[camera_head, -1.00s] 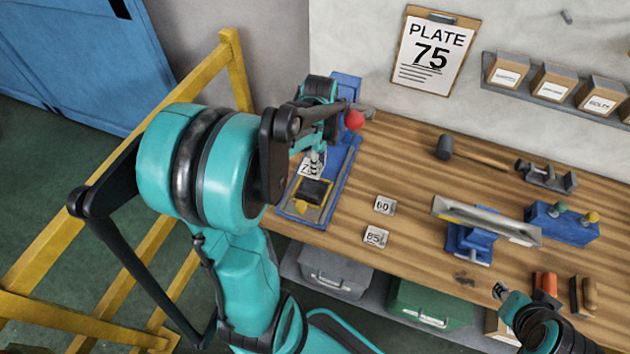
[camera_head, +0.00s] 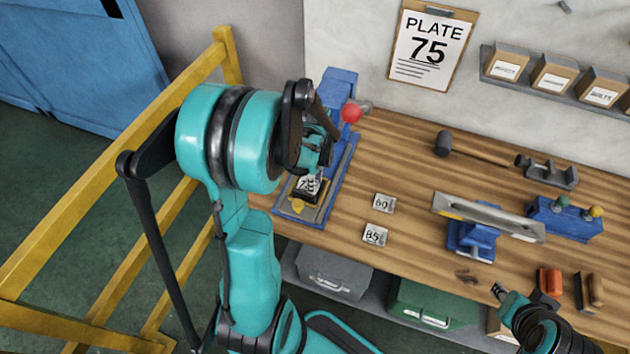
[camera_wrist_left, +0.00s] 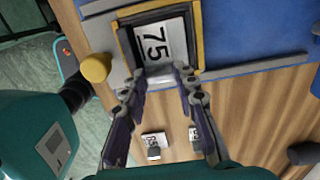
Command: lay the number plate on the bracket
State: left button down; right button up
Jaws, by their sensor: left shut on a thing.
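The white plate marked 75 (camera_head: 307,184) is in my left gripper (camera_head: 314,176), over the dark pad of the blue press (camera_head: 338,165). In the left wrist view the plate (camera_wrist_left: 162,42) lies within the outline of a dark, yellow-edged frame (camera_wrist_left: 197,30). The left fingertips (camera_wrist_left: 160,70) are at its near edge, and I cannot tell whether it touches the pad. A long silver bracket (camera_head: 485,217) sits on a blue stand right of centre. My right gripper (camera_head: 499,292) is at the bench's front right, away from the plates; its jaws are too small to read.
Plates marked 60 (camera_head: 384,204) and 85 (camera_head: 375,234) lie on the bench. A clipboard (camera_head: 428,48) reads PLATE 75. A red knob (camera_head: 351,112) is on the press. A mallet (camera_head: 470,152) lies at the back. A yellow rail (camera_head: 110,150) stands left.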

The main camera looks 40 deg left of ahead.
pick_arm(q)
jog(key=shift+s+d+f+b, duration=0.2)
jog(key=shift+f+b, duration=0.25)
jog(key=c, duration=1.4)
grip_release()
jog(key=shift+f, duration=0.1)
jog(key=shift+c, duration=0.2)
jog(key=shift+o, duration=1.3)
jog(key=shift+a, duration=0.1)
jog(key=shift+w+a+f, duration=0.1)
jog(key=shift+w, duration=0.2)
jog(key=shift+s, duration=0.1)
jog(key=shift+r, duration=0.2)
